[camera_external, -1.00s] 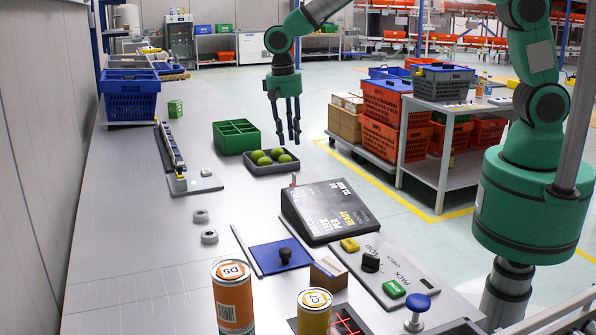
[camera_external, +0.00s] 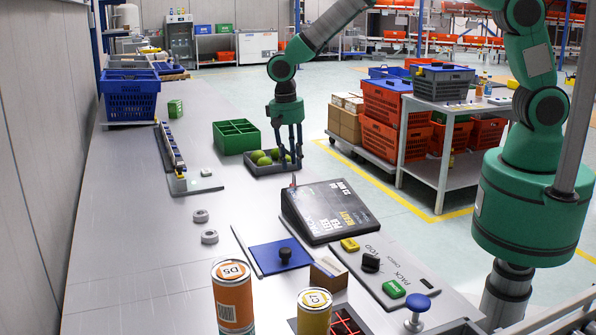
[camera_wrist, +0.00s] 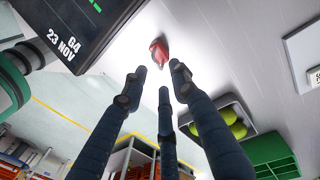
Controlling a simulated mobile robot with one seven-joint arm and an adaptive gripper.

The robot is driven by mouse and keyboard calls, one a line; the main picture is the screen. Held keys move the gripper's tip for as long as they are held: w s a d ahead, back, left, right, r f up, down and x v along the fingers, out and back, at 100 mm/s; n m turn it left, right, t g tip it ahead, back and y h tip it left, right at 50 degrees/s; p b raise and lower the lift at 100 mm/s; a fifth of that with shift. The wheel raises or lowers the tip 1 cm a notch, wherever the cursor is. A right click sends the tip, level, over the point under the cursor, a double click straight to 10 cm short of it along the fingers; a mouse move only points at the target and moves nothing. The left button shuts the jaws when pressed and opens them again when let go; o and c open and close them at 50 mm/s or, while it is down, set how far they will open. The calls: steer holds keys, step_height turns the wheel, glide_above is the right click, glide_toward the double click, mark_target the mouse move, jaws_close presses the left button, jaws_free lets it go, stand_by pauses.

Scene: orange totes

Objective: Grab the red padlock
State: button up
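The red padlock (camera_wrist: 158,51) lies on the grey worktop in the wrist view, just beyond my fingertips. In the external view a small red thing (camera_external: 293,181), which looks like the same padlock, shows by the upper left corner of the dark display panel (camera_external: 330,210). My gripper (camera_external: 289,164) points down, with its fingers overlapping the right side of the grey tray in that picture. In the wrist view my gripper (camera_wrist: 160,80) has three dark fingers spread apart, with nothing between them. The padlock is clear of the fingers.
The grey tray (camera_external: 262,172) with several green balls and a green divided box (camera_external: 236,137) stand close by. The display panel also shows at upper left in the wrist view (camera_wrist: 75,20). The worktop left of the panel holds two grey rings (camera_external: 209,237) and is otherwise mostly bare.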

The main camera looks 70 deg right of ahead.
mark_target(294, 184)
steer(key=shift+d+f+b, duration=0.1)
steer(key=shift+f+b, duration=0.3)
steer(key=shift+f, duration=2.2)
jaws_close()
